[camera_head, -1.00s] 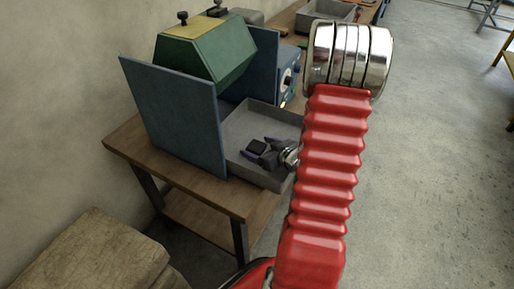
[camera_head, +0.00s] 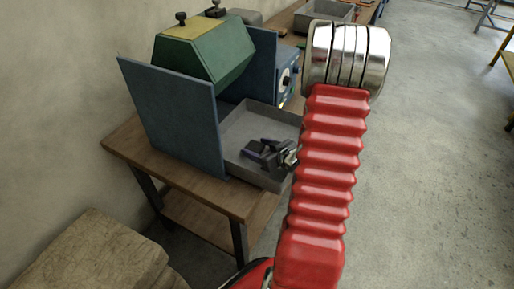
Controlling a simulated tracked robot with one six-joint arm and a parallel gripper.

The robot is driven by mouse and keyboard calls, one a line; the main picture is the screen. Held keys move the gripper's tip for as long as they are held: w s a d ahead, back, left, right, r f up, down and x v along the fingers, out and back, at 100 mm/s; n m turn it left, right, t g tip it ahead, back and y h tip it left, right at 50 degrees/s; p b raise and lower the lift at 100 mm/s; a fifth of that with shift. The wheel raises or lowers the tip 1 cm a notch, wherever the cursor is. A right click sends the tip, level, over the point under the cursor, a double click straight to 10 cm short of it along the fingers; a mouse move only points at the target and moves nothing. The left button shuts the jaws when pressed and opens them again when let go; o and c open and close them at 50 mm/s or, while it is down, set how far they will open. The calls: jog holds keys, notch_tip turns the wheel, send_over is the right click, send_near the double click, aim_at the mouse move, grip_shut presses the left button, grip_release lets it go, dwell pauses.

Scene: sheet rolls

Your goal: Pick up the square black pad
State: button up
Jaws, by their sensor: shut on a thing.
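The square black pad (camera_head: 257,147) is a small dark patch in the grey tray on the wooden table. My gripper (camera_head: 259,149) reaches into this tray from the right, with one finger on each side of the pad. The fingers are drawn together and shut on it. The pad is largely hidden between the fingers, and I cannot tell whether it touches the tray floor. My red arm stands in front of the tray's right side.
The grey tray (camera_head: 236,130) has raised walls. A blue upright panel (camera_head: 170,115) stands close on its left, below a green machine hood (camera_head: 205,52). A dial box (camera_head: 287,80) stands behind. Open floor lies to the right.

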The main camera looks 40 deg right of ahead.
aim_at(258, 149)
jog(key=shift+r, duration=0.1)
notch_tip(258, 149, up, 10)
dwell(0.6)
jog(key=shift+c, duration=0.2)
jog(key=shift+c, duration=1.3)
